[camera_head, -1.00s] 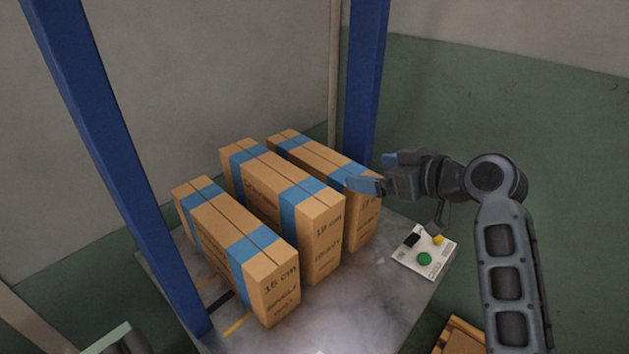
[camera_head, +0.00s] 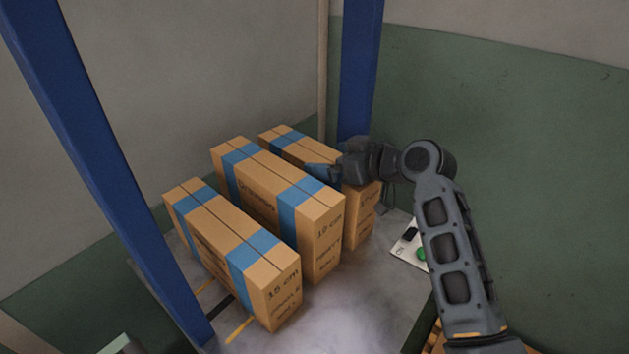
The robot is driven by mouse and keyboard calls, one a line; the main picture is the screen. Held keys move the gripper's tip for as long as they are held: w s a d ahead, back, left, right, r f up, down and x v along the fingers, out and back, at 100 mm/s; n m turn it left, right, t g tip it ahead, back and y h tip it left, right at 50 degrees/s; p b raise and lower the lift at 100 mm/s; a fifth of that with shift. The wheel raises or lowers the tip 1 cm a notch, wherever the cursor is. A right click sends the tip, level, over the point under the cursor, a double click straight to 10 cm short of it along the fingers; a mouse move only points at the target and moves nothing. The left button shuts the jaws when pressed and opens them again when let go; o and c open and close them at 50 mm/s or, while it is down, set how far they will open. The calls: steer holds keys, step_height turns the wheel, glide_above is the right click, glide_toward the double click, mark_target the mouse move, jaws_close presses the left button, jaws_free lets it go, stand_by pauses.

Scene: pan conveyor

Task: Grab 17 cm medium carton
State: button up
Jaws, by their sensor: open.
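The 17 cm carton (camera_head: 362,212) is the rear right one of three brown cartons with blue tape bands, standing upright on a grey platform (camera_head: 372,300). Its printed size label is hidden in the current view; the earlier frame shows it only partly. My gripper (camera_head: 330,165) is open over the near part of this carton's top and hides some of it. One blue-tipped finger shows on the carton's left side. The other finger is hard to make out, and I cannot tell whether either touches the carton.
The 19 cm carton (camera_head: 322,240) stands close on the left, with a gap between. The 15 cm carton (camera_head: 277,290) is nearest. Blue posts (camera_head: 358,70) flank the platform. A white panel with a green button (camera_head: 421,253) lies at the right, partly behind my arm.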

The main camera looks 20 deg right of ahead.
steer(key=shift+w+a+f, duration=0.2)
steer(key=shift+w+a, duration=0.05)
steer(key=shift+w, duration=0.15)
steer(key=c, duration=1.8)
steer(key=shift+r, duration=0.1)
